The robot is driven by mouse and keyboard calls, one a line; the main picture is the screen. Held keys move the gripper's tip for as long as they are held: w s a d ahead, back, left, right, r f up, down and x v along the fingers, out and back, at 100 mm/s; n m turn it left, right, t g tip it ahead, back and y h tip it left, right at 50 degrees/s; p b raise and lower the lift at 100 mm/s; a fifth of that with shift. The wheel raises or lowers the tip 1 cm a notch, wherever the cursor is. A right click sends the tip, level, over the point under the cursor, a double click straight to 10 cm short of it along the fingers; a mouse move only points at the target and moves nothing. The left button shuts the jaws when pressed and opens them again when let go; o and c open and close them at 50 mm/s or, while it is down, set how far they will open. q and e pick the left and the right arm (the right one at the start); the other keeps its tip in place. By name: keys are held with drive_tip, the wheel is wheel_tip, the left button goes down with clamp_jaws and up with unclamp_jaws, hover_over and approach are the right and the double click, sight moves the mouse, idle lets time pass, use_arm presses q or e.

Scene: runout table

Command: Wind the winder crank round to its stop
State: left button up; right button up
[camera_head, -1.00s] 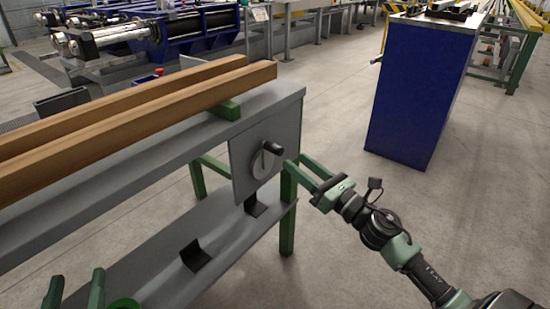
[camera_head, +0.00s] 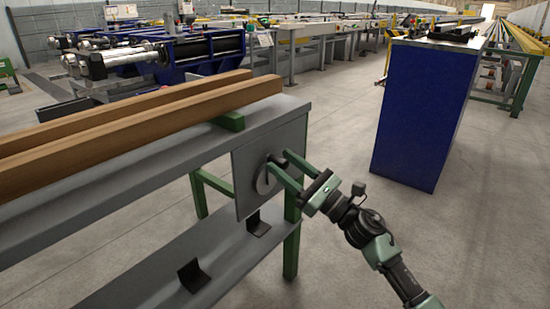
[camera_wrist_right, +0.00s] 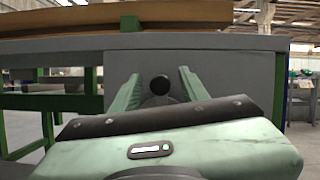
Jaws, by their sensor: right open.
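My right gripper (camera_head: 279,160) has come in from the right and is open at the handle. In the right wrist view its two green fingers (camera_wrist_right: 160,77) stand either side of the handle's round end, with a gap on each side. The fingers hide part of the disc in the head view. My left gripper is not in view.
Two long wooden beams (camera_head: 150,122) lie on the grey table top (camera_head: 185,150). A lower shelf (camera_head: 225,262) carries two black brackets (camera_head: 257,224). A green table leg (camera_head: 291,240) stands beside the plate. A blue cabinet (camera_head: 420,115) stands at the right, with open floor between.

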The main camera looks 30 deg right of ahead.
sight(274, 157)
drive_tip(key=shift+x, duration=1.65)
clamp_jaws()
